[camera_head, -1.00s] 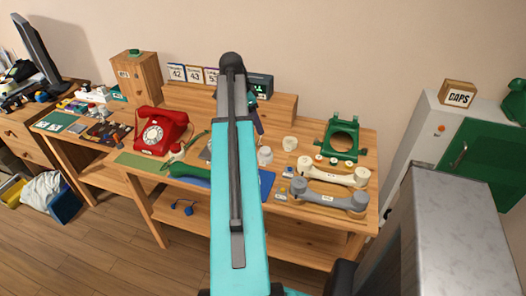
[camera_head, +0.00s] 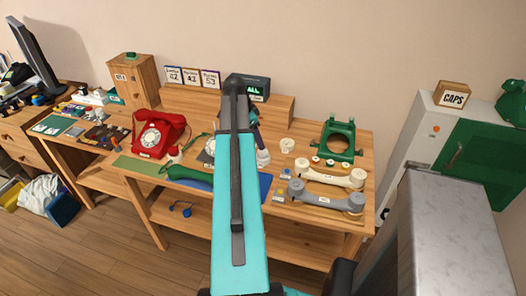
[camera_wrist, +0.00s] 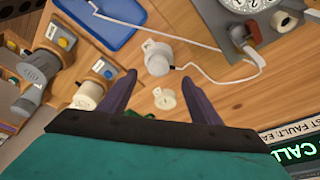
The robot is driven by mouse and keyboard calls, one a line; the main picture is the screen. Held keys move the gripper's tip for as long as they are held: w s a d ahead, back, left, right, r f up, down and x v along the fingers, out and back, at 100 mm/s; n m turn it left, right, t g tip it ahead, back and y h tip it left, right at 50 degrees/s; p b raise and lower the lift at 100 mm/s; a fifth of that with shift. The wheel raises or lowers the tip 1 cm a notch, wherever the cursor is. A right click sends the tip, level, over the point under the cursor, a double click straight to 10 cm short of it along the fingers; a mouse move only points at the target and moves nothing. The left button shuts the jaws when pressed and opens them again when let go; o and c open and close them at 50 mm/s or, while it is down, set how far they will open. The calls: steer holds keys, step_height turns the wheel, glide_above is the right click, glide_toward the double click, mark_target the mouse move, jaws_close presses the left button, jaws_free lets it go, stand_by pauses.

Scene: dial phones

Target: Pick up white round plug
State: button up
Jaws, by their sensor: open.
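A white round plug (camera_wrist: 157,58) with a pale cord lies on the wooden bench in the wrist view, just beyond my fingertips. In the head view the white plug (camera_head: 263,158) is partly hidden by my arm and gripper. A cream round piece (camera_wrist: 164,98) sits between my fingers as seen from the wrist, and stands right of my arm in the head view (camera_head: 287,145). My gripper (camera_wrist: 159,79) is open, with its two purple fingers apart and nothing held. Height above the bench is hard to tell.
Cream (camera_head: 331,177) and grey (camera_head: 326,197) handsets lie to the right, with a green frame (camera_head: 338,140) behind. A red dial phone (camera_head: 158,133) stands left. A dark display box (camera_wrist: 293,150) stands at the back.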

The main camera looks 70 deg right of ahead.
mark_target(263, 154)
steer(key=shift+s+d+f, duration=0.15)
steer(key=shift+s+f, duration=0.05)
steer(key=shift+f, duration=0.5)
steer(key=shift+f, duration=0.1)
steer(key=shift+p+x, duration=1.15)
steer(key=shift+x, duration=1.35)
steer(key=shift+s, duration=0.2)
steer(key=c, duration=1.1)
